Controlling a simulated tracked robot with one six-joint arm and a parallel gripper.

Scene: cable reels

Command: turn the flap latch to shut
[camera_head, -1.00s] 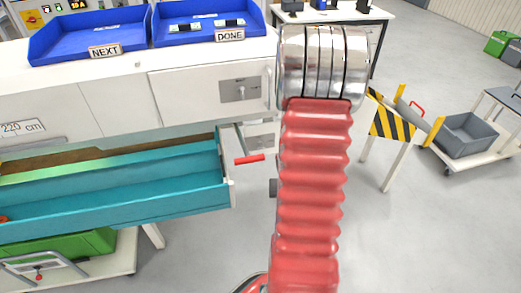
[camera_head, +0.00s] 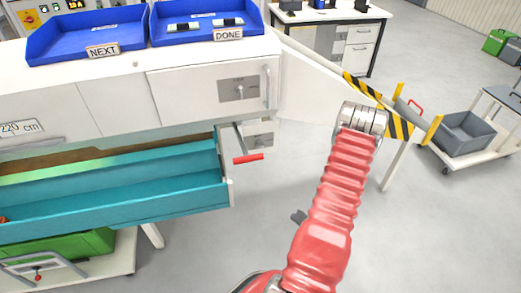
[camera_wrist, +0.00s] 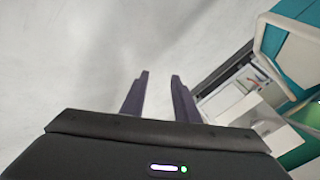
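The flap (camera_head: 210,90) is a white panel in the bench front, and it looks closed. An upright bar handle (camera_head: 266,86) is at the flap's right edge. My red ribbed arm stands right of the bench, apart from the flap. In the wrist view my gripper (camera_wrist: 159,78) has two dark fingers apart with nothing between them, over pale floor. The latch cannot be made out in the wrist view.
A teal trough (camera_head: 110,193) juts out below the flap, with a red-gripped lever (camera_head: 248,158) at its right end. A striped barrier (camera_head: 398,124) and a trolley with a grey bin (camera_head: 466,132) are at right. Blue trays marked NEXT (camera_head: 85,35) and DONE (camera_head: 205,22) sit on top.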

